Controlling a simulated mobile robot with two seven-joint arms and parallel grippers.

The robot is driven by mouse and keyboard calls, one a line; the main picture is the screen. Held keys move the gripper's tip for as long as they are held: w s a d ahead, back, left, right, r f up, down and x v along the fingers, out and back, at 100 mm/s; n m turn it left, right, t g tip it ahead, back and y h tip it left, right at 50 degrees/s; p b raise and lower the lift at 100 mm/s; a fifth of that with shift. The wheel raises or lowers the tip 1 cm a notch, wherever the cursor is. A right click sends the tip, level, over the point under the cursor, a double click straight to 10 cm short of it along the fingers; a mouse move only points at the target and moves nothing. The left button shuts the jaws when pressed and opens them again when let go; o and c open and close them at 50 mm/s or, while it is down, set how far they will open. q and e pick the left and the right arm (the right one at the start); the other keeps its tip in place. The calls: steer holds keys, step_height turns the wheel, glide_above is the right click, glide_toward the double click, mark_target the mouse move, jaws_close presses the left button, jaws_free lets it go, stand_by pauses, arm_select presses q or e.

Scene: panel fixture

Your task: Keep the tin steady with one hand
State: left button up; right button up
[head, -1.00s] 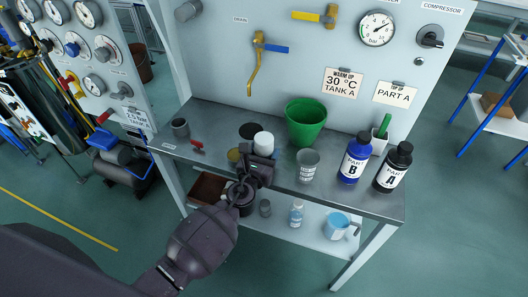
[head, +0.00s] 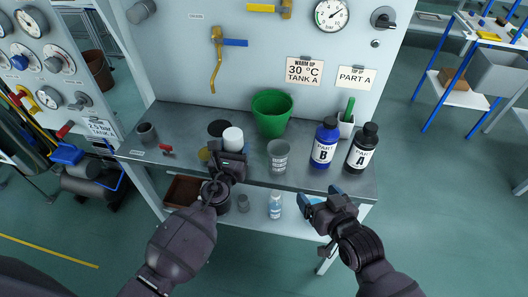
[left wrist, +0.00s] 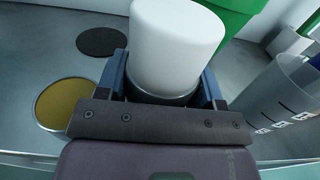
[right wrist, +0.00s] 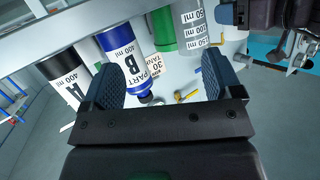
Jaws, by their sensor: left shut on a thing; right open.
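The tin (head: 233,137) stands upright on the metal bench; it shows as a white cylinder with a dark lower part. In the left wrist view the tin (left wrist: 175,45) sits between the fingers. My left gripper (head: 231,162) is shut on its dark lower part from the front; the fingers hide part of that base. My right gripper (head: 321,198) is open and empty, in front of the bench's front edge at the right. In the right wrist view its fingers (right wrist: 162,85) are spread apart, with nothing between them.
On the bench stand a green bucket (head: 271,113), a grey measuring cup (head: 277,157), blue bottle B (head: 324,146) and black bottle A (head: 361,150). A dark disc (head: 219,128) lies behind the tin. A small bottle (head: 275,206) stands on the lower shelf.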

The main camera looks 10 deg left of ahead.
mark_target(235, 136)
steer(key=w+a+r+n+g+y, duration=0.2)
steer(key=w+a+r+n+y, duration=0.15)
steer(key=a, duration=0.35)
steer(key=w+a+r+n+g+y, duration=0.1)
steer(key=w+a+r+n+y, duration=0.2)
steer(key=a, duration=0.4)
steer(key=shift+h, duration=0.75)
steer(key=x, duration=0.7)
steer(key=s+a+r+x, duration=0.1)
steer(key=x, duration=0.3)
steer(key=shift+a, duration=0.2)
steer(key=shift+r, duration=0.1)
steer(key=c, duration=1.1)
steer(key=shift+r, duration=2.7)
steer(key=shift+r, duration=2.4)
